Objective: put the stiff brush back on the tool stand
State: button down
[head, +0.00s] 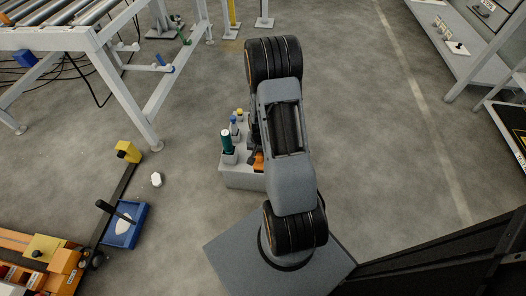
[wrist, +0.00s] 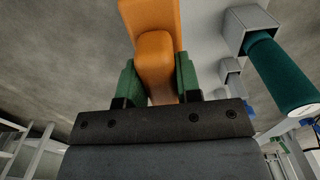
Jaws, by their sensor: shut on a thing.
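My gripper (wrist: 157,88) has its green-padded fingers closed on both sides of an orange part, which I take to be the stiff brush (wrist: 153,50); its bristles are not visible. In the head view, a bit of orange (head: 258,162) shows beside my arm, at the right part of the tool stand (head: 243,180). The stand is a light grey box with sockets holding a green-handled tool (head: 227,143), a blue one and a yellow-topped one. The wrist view shows its grey top (wrist: 207,45) close behind the orange part. I cannot tell whether they touch. My arm hides much there.
A blue tray (head: 125,236) holding a white item lies on the floor at left, near a small white object (head: 156,180). A roller conveyor frame (head: 97,45) stands at upper left, and orange-yellow equipment (head: 45,250) at lower left. The floor right of my arm is clear.

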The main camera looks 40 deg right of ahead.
jog(key=w+d+f, duration=0.1)
jog(key=w+d+f+b, duration=0.1)
jog(key=w+d, duration=0.1)
jog(key=w+d+f+b, duration=0.1)
jog(key=w, duration=0.1)
jog(key=shift+w+d+f, duration=0.1)
jog(key=shift+d+f, duration=0.2)
jog(key=shift+w+d+f+b, duration=0.55)
jog(key=shift+f+b, duration=0.15)
jog(key=shift+f, duration=0.65)
jog(key=shift+w+d+f+b, duration=0.4)
jog(key=shift+w+f+b, duration=0.3)
jog(key=shift+f, duration=0.7)
jog(key=shift+w+d+f+b, duration=0.5)
jog(key=shift+f+b, duration=0.25)
jog(key=shift+f, duration=0.6)
jog(key=shift+f, duration=0.15)
jog(key=c, duration=0.8)
grip_release()
jog(key=shift+s, duration=0.1)
